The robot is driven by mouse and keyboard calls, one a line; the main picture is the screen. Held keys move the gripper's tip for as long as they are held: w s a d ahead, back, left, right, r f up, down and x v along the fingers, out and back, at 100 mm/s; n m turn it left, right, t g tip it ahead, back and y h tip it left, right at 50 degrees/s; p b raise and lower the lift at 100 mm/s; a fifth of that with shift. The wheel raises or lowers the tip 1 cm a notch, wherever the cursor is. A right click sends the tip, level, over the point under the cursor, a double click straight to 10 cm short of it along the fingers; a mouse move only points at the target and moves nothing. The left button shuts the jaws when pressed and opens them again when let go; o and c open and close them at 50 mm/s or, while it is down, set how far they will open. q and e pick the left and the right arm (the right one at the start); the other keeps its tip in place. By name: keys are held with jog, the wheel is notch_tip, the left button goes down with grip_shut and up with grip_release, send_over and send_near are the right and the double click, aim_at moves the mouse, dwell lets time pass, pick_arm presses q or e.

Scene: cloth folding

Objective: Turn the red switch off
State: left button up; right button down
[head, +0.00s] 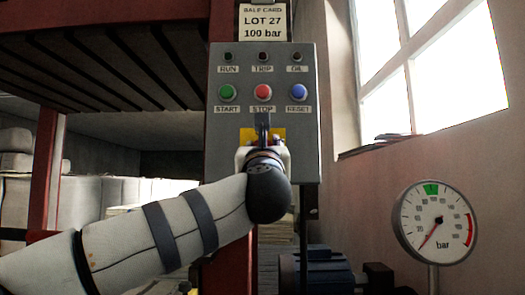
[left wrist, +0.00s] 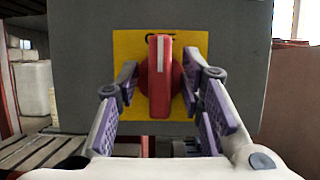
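The red switch (left wrist: 161,85) is a red handle with a white stripe near its top. It stands upright on a round red base over a yellow plate (left wrist: 195,42) in the left wrist view. Lettering above the handle is partly hidden by it. In the head view the yellow plate (head: 246,134) shows low on the grey control box (head: 306,120), mostly behind my gripper. My left gripper (left wrist: 160,92) is open, with one purple-padded finger on each side of the handle and visible gaps between. My right gripper is in neither view.
Above the switch are green START (head: 227,92), red STOP (head: 263,92) and blue RESET (head: 298,91) buttons and dark lamps. A card (head: 263,22) tops the box. A pressure gauge (head: 437,222) stands at right, its needle pointing lower left. A motor (head: 325,275) sits below.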

pick_arm(q)
jog(key=v, duration=1.1)
jog(key=shift+s+f, duration=0.25)
jog(key=shift+s, duration=0.1)
